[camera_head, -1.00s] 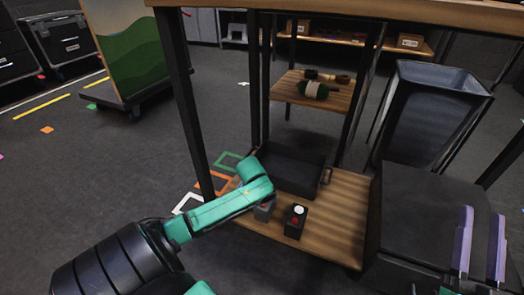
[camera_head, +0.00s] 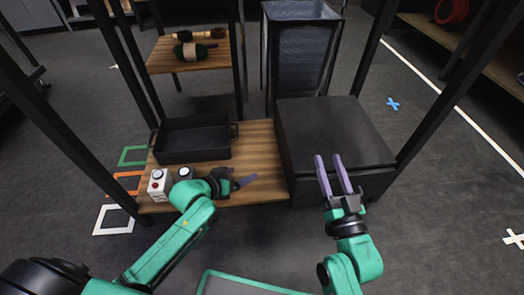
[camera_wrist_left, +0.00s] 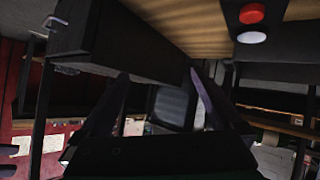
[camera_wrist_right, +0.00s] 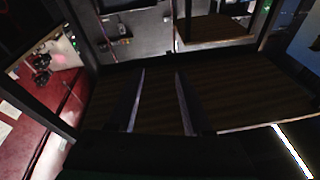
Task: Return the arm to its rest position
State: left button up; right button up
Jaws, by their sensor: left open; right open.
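My left gripper (camera_head: 244,182) is open and empty above the wooden shelf board (camera_head: 258,155), right of the button boxes. Its two fingers stand apart in the left wrist view (camera_wrist_left: 157,78). A white button box (camera_head: 160,184) stands at the board's left front corner. A dark button box (camera_head: 184,173) with a pale button on top stands beside it, partly hidden by my left arm. A dark box with a red and a white button (camera_wrist_left: 252,15) shows at the top of the left wrist view. My right gripper (camera_head: 332,160) is open and empty, in front of the black box.
A black tray (camera_head: 193,140) lies on the board behind the button boxes. A large black box (camera_head: 330,130) stands at right, with a dark bin (camera_head: 300,50) behind. Dark rack posts (camera_head: 118,100) rise beside my arms.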

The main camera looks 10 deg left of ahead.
pick_arm(q)
jog(key=s+d+r+t+h, duration=0.1)
jog(key=d+r+t, duration=0.3)
jog(key=r, duration=0.4)
jog(key=s+d+r+t+h, duration=0.2)
jog(key=d+r+t, duration=0.2)
jog(key=d+r, duration=0.2)
notch_tip(320, 180, up, 3)
jog(key=shift+s+f+m+t+h, duration=0.1)
jog(key=shift+s+m+t+h, duration=0.2)
jog(key=shift+s+m+t, duration=0.1)
jog(key=shift+f, duration=0.1)
